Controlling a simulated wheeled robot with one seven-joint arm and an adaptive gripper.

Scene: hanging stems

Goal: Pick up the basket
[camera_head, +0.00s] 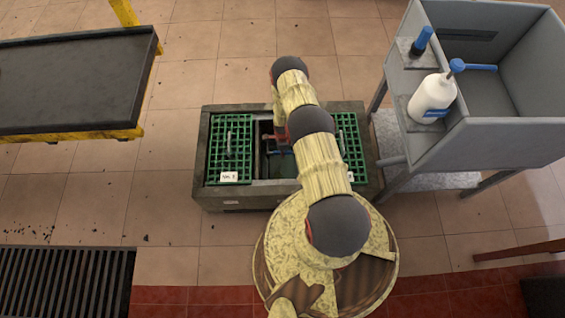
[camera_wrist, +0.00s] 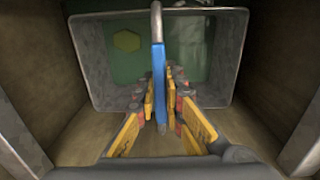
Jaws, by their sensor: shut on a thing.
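The basket (camera_wrist: 228,55) is an open grey bin with a green inside, seen from above in the wrist view. A raised handle (camera_wrist: 158,60) with a blue grip stands over it. My gripper (camera_wrist: 160,102) is shut on the blue grip, its yellow fingers on both sides of it. A yellow-green patch (camera_wrist: 126,41) shows on the basket's floor. In the head view the basket (camera_head: 284,167) is partly visible in the opening of the floor box, and my arm covers much of it.
The floor box (camera_head: 199,150) has green grates (camera_head: 218,145) on either side of the opening. Its brown walls stand close around the basket. A grey sink stand (camera_head: 432,142) with a white bottle (camera_head: 431,98) is at right. A black-topped table (camera_head: 75,80) is at left.

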